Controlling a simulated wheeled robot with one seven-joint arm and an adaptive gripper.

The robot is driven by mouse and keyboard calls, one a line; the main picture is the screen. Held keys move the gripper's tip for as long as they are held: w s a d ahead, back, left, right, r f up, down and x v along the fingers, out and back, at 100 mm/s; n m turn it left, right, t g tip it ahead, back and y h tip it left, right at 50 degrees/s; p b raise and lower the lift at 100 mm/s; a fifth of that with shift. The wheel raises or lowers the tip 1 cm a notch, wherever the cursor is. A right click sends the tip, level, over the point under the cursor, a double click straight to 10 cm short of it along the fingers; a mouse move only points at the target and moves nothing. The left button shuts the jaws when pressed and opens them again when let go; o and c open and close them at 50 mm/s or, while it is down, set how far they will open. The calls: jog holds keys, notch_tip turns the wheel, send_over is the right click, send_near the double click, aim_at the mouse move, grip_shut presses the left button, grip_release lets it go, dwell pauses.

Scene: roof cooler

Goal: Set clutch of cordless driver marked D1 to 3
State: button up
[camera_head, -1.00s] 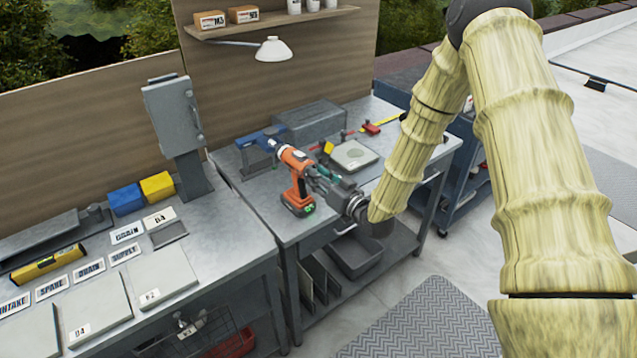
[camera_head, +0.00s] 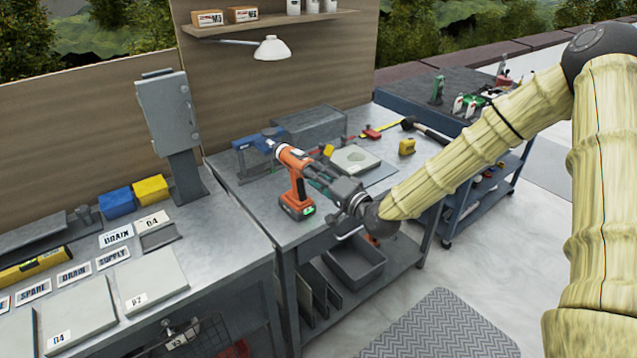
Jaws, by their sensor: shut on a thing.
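An orange and black cordless driver (camera_head: 297,180) stands upright on its battery near the front left of the right-hand metal bench. Its nose points right, toward my gripper. A green light or mark shows on the battery; I cannot read a D1 mark or the clutch numbers. My gripper (camera_head: 322,180) reaches in from the right, roughly level with the driver's nose. It is shut at the driver's front end, where the clutch collar is largely hidden by the fingers. The exact finger contact is too small to tell.
A blue tool (camera_head: 256,143) and a grey box (camera_head: 311,125) stand behind the driver. A grey plate (camera_head: 354,160) and a yellow item (camera_head: 407,146) lie to the right. A grey bin (camera_head: 355,262) sits on the lower shelf. A left bench (camera_head: 215,240) holds labels and plates.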

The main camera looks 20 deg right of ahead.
jog(key=shift+m+b, duration=0.6)
jog(key=shift+m, duration=0.5)
jog(key=o, duration=1.1)
jog(key=shift+c, duration=0.2)
jog(key=v, duration=1.2)
